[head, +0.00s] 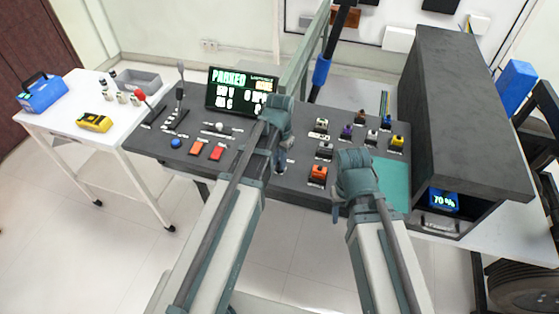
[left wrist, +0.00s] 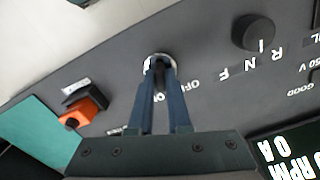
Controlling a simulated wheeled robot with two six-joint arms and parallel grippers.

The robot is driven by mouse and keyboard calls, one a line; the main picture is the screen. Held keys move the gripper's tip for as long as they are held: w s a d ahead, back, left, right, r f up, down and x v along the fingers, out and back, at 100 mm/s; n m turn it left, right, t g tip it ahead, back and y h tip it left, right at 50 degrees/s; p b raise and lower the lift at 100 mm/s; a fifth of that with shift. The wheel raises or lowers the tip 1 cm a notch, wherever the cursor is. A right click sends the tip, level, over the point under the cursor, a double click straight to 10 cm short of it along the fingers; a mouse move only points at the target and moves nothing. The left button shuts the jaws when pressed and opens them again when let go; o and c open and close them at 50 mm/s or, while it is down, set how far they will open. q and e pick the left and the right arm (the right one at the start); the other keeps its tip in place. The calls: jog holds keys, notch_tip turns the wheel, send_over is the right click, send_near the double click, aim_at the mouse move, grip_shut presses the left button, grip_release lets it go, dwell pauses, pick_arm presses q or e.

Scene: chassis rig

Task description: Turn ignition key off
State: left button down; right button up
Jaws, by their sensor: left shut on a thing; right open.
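In the left wrist view, the two blue fingers of my left gripper (left wrist: 160,72) are shut at a round silver-rimmed ignition switch (left wrist: 148,64) on the dark panel. The key is mostly hidden between the fingers, so its angle is hard to tell. White lettering beside the switch is partly covered; "OF" can be read. In the head view my left gripper (head: 280,160) is over the middle of the console, largely hidden by its own wrist. My right gripper (head: 341,208) is open near the console's front edge, apart from the switch; its fingers are barely visible.
A display (head: 238,92) reads "PARKED". A black selector knob (left wrist: 253,33) with R, N, F letters is beside the switch. An orange block (head: 318,174) and several coloured ones stand on the right, by a teal mat (head: 393,172). A red-knobbed lever (head: 140,94) rises at the left.

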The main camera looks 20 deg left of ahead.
pick_arm(q)
jog(key=n, duration=0.5)
jog(key=shift+n, duration=2.4)
jog(key=c, duration=0.9)
grip_release()
jog(key=shift+o, duration=0.2)
jog(key=shift+r, duration=0.15)
notch_tip(320, 180, up, 14)
jog(key=p, duration=1.4)
jog(key=shift+f, duration=0.25)
